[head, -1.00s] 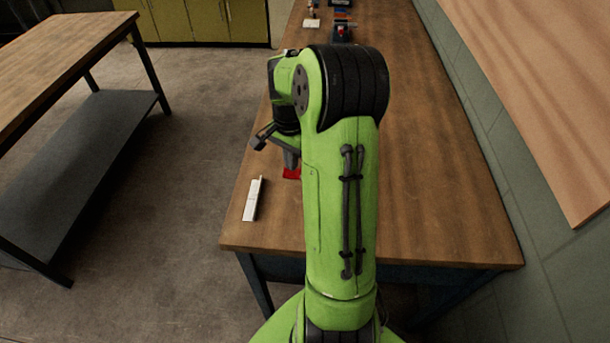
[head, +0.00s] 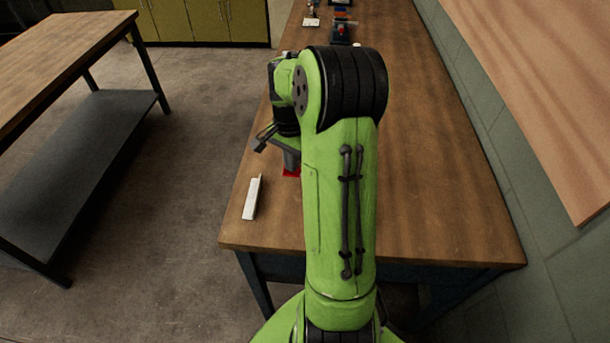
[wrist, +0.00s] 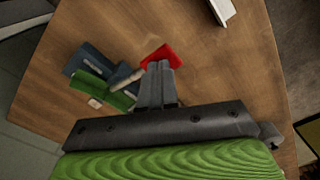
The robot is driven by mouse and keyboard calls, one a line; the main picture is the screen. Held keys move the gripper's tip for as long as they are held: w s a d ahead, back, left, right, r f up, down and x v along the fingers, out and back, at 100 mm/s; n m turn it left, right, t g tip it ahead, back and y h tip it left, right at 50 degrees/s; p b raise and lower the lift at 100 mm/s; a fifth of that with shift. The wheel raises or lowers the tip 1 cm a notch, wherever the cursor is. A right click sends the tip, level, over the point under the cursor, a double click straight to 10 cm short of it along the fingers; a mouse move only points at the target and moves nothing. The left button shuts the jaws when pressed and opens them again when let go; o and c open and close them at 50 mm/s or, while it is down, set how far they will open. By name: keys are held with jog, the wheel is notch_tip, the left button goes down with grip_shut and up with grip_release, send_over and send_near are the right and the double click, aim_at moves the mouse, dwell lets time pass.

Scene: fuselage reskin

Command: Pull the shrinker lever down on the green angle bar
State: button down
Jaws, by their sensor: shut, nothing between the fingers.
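In the wrist view a dark blue shrinker (wrist: 88,60) stands on the wooden bench, with a pale lever rod (wrist: 128,79) running up to a red end (wrist: 164,55). The green angle bar (wrist: 90,88) lies at the shrinker, partly covered by the rod. My gripper (wrist: 162,68) is shut and empty, its fingertips at the red end; I cannot tell whether they touch it. In the head view my gripper (head: 291,165) points down over a bit of red (head: 291,172). My arm hides the rest of the shrinker and the bar there.
A white angle piece (head: 252,197) lies near the left edge of the workbench (head: 430,200). Small tools (head: 341,32) stand at the far end. A second table (head: 60,50) is across the floor at left. The bench right of my arm is clear.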

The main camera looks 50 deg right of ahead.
aim_at(293, 175)
jog(key=shift+f+b, duration=2)
jog(key=shift+f, duration=0.8)
jog(key=shift+r, duration=0.1)
notch_tip(293, 175, up, 11)
jog(key=p, duration=0.9)
jog(key=shift+r, duration=0.15)
